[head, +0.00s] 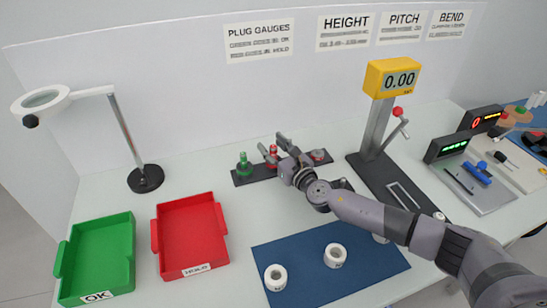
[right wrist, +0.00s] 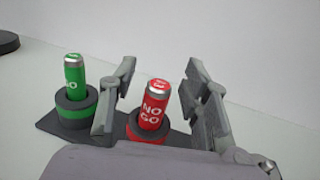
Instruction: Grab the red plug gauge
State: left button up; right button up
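The red plug gauge (head: 273,152), marked NO GO, stands upright in its dark holder (head: 246,178) at the back of the table. In the right wrist view the red gauge (right wrist: 153,108) shows between the two fingers of my right gripper (right wrist: 155,100), with gaps on both sides. My right gripper (head: 273,147) is open and around or just before the gauge. The green plug gauge (head: 243,162), marked GO, stands in the same holder to the left; it also shows in the right wrist view (right wrist: 74,85). My left gripper is not in view.
A green OK bin (head: 128,245) and a red HOLD bin (head: 222,215) sit at the left. A magnifier lamp (head: 145,178) stands behind them. White rings (head: 335,254) lie on a blue mat (head: 300,290). A height gauge (head: 375,130) stands to the right of the holder.

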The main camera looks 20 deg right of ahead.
grip_shut()
dwell(0.3)
jog(key=shift+r, duration=0.1)
notch_tip(320, 180, up, 20)
jog(key=p, duration=0.6)
